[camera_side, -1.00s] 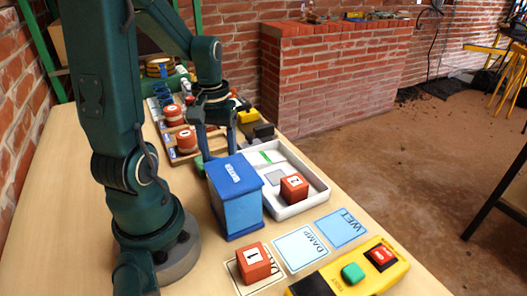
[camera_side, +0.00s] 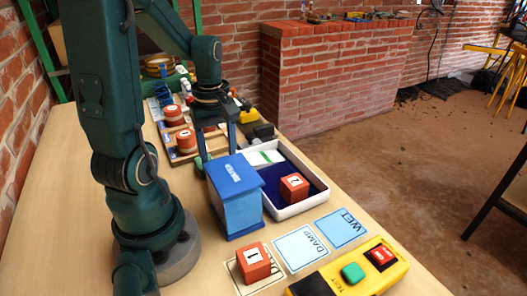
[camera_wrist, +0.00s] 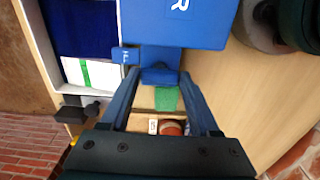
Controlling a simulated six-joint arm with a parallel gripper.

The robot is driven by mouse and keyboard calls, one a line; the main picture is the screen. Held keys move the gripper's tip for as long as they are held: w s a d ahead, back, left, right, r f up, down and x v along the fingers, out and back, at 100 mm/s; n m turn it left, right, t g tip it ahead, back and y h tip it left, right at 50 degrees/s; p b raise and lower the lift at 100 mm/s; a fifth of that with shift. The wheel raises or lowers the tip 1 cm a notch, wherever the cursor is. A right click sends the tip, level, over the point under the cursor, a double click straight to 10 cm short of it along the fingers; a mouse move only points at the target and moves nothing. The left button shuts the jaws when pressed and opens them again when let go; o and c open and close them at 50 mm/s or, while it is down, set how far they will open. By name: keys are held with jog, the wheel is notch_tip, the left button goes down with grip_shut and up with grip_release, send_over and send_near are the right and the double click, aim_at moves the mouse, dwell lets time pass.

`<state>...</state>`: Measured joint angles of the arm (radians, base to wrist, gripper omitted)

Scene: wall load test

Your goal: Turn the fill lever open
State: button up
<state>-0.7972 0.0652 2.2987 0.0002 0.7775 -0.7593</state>
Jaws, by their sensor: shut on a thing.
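The blue water box (camera_side: 236,197) stands on the bench beside the white tray (camera_side: 318,199). In the wrist view the water box (camera_wrist: 185,20) shows its blue top, with a small blue lever piece (camera_wrist: 160,74) at its edge and a small label plate beside it. My gripper (camera_wrist: 160,76) is shut on this lever piece, one finger on each side. In the side view my gripper (camera_side: 217,152) is just behind the box, which hides the lever. Dark blue covers much of the tray floor, around a red block marked 2 (camera_side: 294,187).
A red block marked 1 (camera_side: 254,262) sits on a card at the front, near the DAMP card (camera_side: 301,248) and WET card (camera_side: 341,228). A yellow test unit (camera_side: 366,271) lies front right. A wooden rack (camera_side: 182,149) with red cylinders stands behind my gripper.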

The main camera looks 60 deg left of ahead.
dwell(0.5)
jog(key=o, duration=1.1)
jog(key=shift+r, duration=2.55)
jog(key=shift+d, duration=0.1)
